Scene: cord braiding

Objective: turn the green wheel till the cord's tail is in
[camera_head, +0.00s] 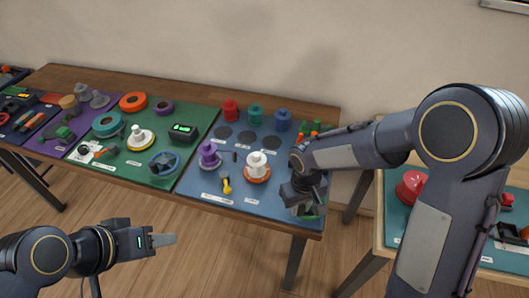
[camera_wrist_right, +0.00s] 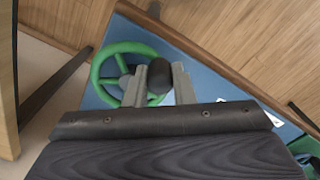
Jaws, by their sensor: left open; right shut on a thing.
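The green wheel (camera_wrist_right: 120,47) lies at the blue mat's corner in the right wrist view, with green spokes and a grey hub. My right gripper (camera_wrist_right: 158,78) is shut on the wheel's dark knob (camera_wrist_right: 160,72), one finger on each side of it. In the head view my right gripper (camera_head: 304,203) is over the mat's near right corner and hides most of the wheel; a green sliver (camera_head: 314,211) shows beneath. My left gripper (camera_head: 168,239) is open and empty, in front of the table and away from the wheel. I cannot make out the cord or its tail.
On the blue mat (camera_head: 215,187) stand a white spool on an orange base (camera_head: 257,167), a purple piece (camera_head: 209,155) and a yellow-handled tool (camera_head: 226,184). Red, teal and blue pieces line its back. A green mat (camera_head: 138,175) lies left. A second table is at right.

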